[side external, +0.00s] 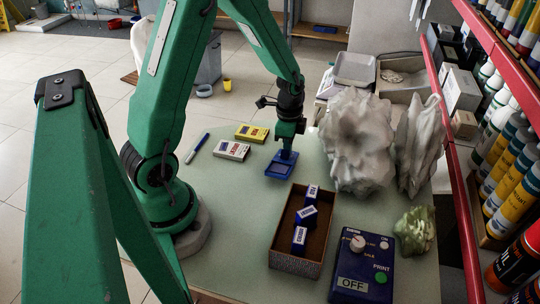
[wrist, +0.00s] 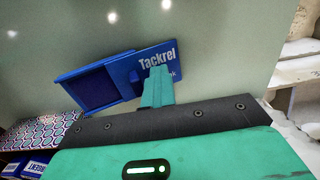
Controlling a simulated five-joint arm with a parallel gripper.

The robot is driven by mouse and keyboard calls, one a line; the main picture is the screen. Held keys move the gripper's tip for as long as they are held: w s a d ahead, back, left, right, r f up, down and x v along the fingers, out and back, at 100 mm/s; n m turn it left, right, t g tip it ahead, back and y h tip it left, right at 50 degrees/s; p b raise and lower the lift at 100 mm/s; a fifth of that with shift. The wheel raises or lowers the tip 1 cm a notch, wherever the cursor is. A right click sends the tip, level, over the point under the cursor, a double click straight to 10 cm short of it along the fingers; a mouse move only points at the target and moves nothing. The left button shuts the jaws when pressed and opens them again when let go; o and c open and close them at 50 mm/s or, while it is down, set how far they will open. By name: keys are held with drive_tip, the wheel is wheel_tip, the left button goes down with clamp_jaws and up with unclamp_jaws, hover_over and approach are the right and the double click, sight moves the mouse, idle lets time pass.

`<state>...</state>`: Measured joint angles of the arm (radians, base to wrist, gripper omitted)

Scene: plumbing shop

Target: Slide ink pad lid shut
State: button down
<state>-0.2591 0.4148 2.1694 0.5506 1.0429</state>
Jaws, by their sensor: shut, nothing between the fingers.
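The blue ink pad (side external: 280,168) lies on the pale green table under my gripper (side external: 287,152). In the wrist view its dark pad surface (wrist: 95,88) is exposed inside a blue frame at the left. The blue lid (wrist: 164,58), lettered "Tackrel", sticks out to the right, slid open. My gripper (wrist: 157,86) is shut and empty, its green fingers over the lid and hiding part of it. I cannot tell whether the fingertips touch the lid.
An open box (side external: 297,262) holding several blue-and-white small boxes stands in front of the pad. A blue device (side external: 362,262) marked "OFF" stands to its right. Large pale rocks (side external: 357,140) stand close at right. Small boxes (side external: 232,150) and a marker (side external: 197,148) lie left.

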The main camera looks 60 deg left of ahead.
sight(280, 167)
drive_tip(key=shift+s+d+f, duration=0.25)
drive_tip(key=shift+s+d, duration=0.3)
drive_tip(key=shift+s, duration=0.1)
drive_tip(key=shift+s+d, duration=2.15)
drive_tip(key=shift+d, duration=0.1)
drive_tip(key=shift+w+a, duration=0.15)
idle(0.8)
drive_tip(key=shift+r, duration=0.2)
drive_tip(key=shift+w+a+r, duration=0.1)
drive_tip(key=shift+r, duration=3.4)
